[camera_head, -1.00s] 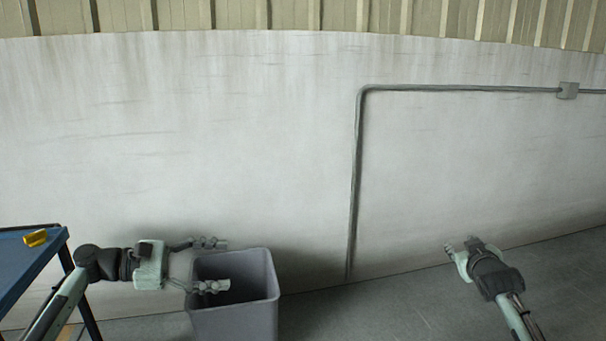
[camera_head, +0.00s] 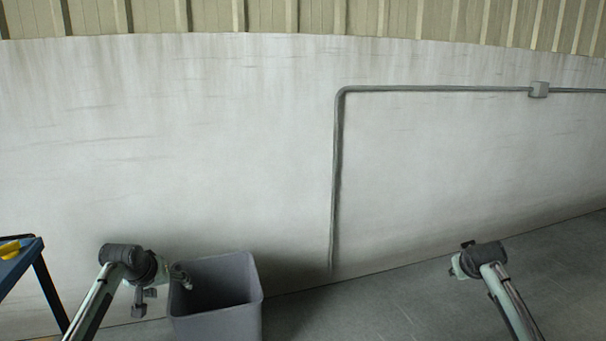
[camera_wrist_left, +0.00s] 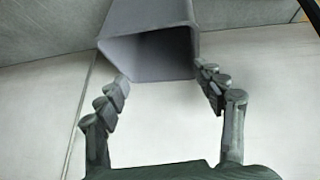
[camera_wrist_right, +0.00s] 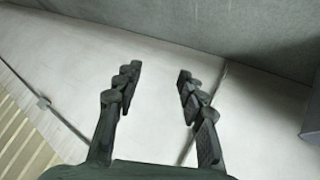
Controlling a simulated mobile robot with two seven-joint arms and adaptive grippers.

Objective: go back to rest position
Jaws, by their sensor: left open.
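My left gripper (camera_head: 161,290) is at the lower left in the head view, just left of the grey bin. Its fingers are spread, and the left wrist view (camera_wrist_left: 164,82) shows nothing between them, with the bin behind. My right gripper (camera_head: 461,256) is at the lower right in the head view, over the floor and mostly hidden behind its wrist. In the right wrist view (camera_wrist_right: 158,75) its fingers stand apart and empty.
The grey bin (camera_head: 217,327) stands on the floor against the left arm's side. A blue table (camera_head: 20,262) with a yellow object (camera_head: 10,249) is at the left edge. A pale wall with a conduit (camera_head: 336,190) lies ahead.

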